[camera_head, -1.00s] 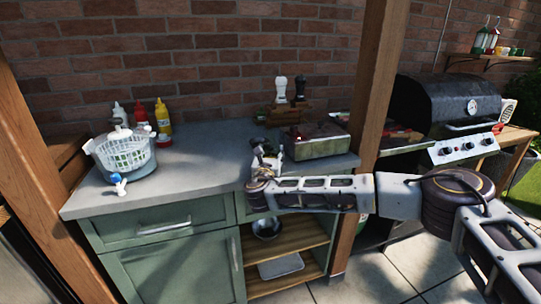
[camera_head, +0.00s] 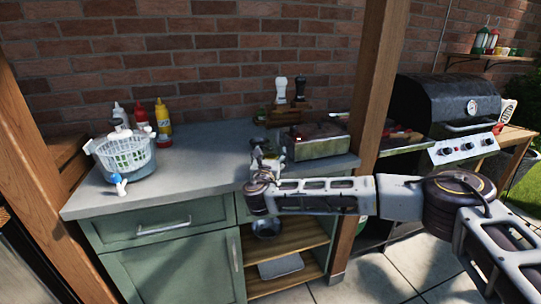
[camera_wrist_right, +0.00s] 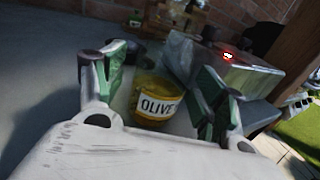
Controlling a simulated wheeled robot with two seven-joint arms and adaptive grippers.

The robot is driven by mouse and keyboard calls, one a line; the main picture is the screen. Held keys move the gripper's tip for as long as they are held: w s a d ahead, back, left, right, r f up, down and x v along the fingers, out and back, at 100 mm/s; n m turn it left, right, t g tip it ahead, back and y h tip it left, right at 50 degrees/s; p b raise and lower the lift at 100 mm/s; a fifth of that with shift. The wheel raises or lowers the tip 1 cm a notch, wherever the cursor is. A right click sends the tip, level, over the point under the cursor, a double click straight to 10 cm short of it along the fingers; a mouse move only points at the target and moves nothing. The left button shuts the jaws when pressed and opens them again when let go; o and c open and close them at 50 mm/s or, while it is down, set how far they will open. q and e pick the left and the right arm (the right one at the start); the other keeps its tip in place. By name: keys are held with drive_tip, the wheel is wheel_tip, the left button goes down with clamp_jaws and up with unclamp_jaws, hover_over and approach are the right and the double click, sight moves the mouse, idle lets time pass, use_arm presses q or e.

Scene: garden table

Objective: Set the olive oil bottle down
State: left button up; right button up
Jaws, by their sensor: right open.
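The olive oil bottle shows in the right wrist view as a yellow-green body with a white "OLIVE" label (camera_wrist_right: 158,105). It is between the two spread fingers of my right gripper (camera_wrist_right: 160,78), with dark gaps beside it. Its lower part is hidden behind my wrist housing. In the head view my right gripper (camera_head: 265,160) is at the right part of the grey countertop (camera_head: 205,160), near its front edge, and mostly hides the bottle. I cannot tell exactly how the bottle's base meets the counter. My left gripper is not in view.
A grey metal box (camera_head: 318,142) stands just right of my right gripper, with a wooden rack (camera_head: 290,115) behind. A white basket (camera_head: 125,152) and sauce bottles (camera_head: 162,118) stand at the left. The counter's middle is clear. A wooden post (camera_head: 375,90) rises at the right.

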drive_tip(key=shift+s+a, duration=0.1)
drive_tip(key=shift+s, duration=0.7)
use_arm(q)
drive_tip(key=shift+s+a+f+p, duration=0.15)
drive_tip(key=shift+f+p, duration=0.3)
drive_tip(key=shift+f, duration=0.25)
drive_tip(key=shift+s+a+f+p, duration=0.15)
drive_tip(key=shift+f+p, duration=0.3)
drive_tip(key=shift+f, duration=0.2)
use_arm(e)
drive_tip(key=s+a, duration=0.1)
drive_tip(key=s, duration=0.8)
drive_tip(key=shift+s, duration=0.2)
